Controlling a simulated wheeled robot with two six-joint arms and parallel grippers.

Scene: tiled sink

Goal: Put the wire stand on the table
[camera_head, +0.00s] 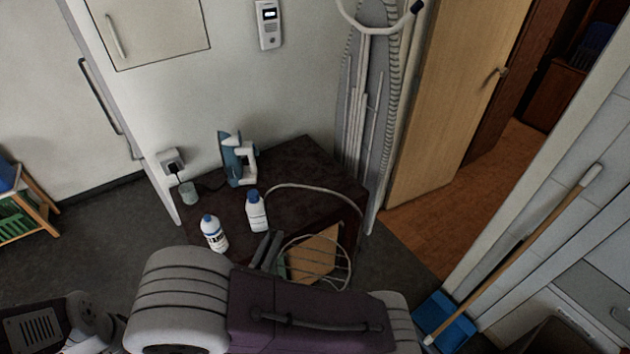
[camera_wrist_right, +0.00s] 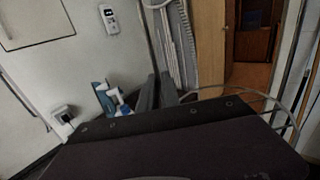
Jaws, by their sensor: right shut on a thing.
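The wire stand (camera_head: 348,268), of thin pale wire with a long curved loop, shows over the front right part of the dark brown table (camera_head: 310,160). In the right wrist view its wire (camera_wrist_right: 262,95) curves out to the right of the fingers. My right gripper (camera_head: 266,250) is shut on the wire stand. The grip point is partly hidden, and I cannot tell whether the stand touches the table. The gripper's grey fingers also show in the right wrist view (camera_wrist_right: 157,93). My left gripper is not in view.
Two white bottles with blue caps (camera_head: 214,234) (camera_head: 257,212) stand left of my gripper. A blue and white iron (camera_head: 238,160) and a small cup (camera_head: 188,194) are farther back. The table's back right is clear. An ironing board (camera_head: 365,100) leans behind it.

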